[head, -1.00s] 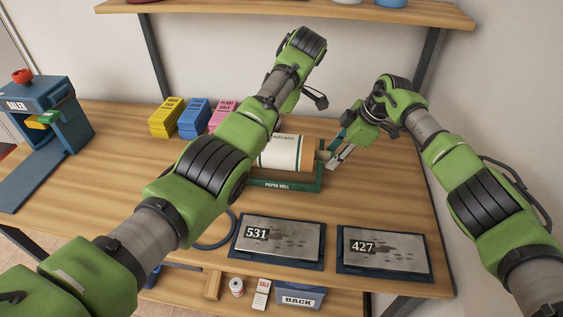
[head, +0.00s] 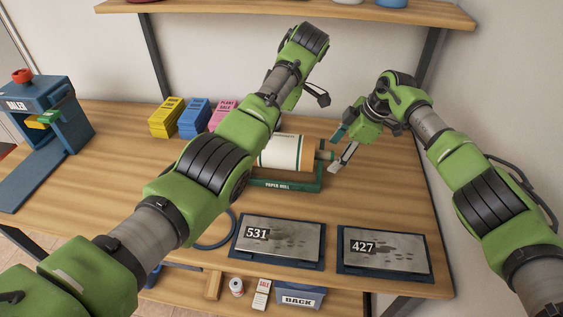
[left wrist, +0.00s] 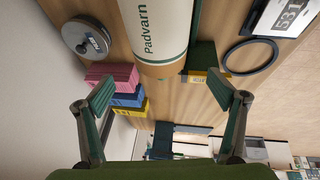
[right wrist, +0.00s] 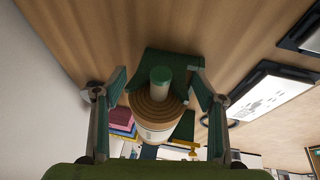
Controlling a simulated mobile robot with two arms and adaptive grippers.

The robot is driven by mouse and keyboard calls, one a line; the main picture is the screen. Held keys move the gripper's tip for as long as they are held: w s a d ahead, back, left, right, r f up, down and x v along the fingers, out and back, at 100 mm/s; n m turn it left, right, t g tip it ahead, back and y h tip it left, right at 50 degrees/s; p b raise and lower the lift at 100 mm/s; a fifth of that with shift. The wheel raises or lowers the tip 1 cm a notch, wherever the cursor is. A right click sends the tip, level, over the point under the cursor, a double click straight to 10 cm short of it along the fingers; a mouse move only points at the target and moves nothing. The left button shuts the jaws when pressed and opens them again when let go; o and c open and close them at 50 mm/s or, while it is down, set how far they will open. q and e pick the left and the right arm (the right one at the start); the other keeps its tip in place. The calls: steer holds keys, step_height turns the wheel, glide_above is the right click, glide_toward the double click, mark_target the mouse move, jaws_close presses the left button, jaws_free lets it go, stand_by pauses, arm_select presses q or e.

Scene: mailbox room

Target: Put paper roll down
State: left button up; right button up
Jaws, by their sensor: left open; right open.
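The paper roll (head: 284,153) is white and brown with a green stripe. It lies horizontally at its green holder, labelled PAPER ROLL (head: 285,185), on the wooden table. My left arm hides its left end in the head view. In the right wrist view the roll's end (right wrist: 153,108) and green-tipped rod (right wrist: 161,76) show between the open fingers of my right gripper (right wrist: 160,88), with nothing gripped. In the head view my right gripper (head: 343,145) is just right of that end. My left gripper (left wrist: 164,98) is open, with the roll (left wrist: 158,28) ahead of it, apart from its fingers.
Plates 531 (head: 279,241) and 427 (head: 387,250) lie along the front edge. A blue machine (head: 50,110) stands at far left. The table's left middle is clear.

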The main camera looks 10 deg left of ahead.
steer(key=v, duration=0.6)
steer(key=shift+r, duration=0.2)
steer(key=shift+s+d, duration=0.1)
steer(key=shift+d, duration=0.05)
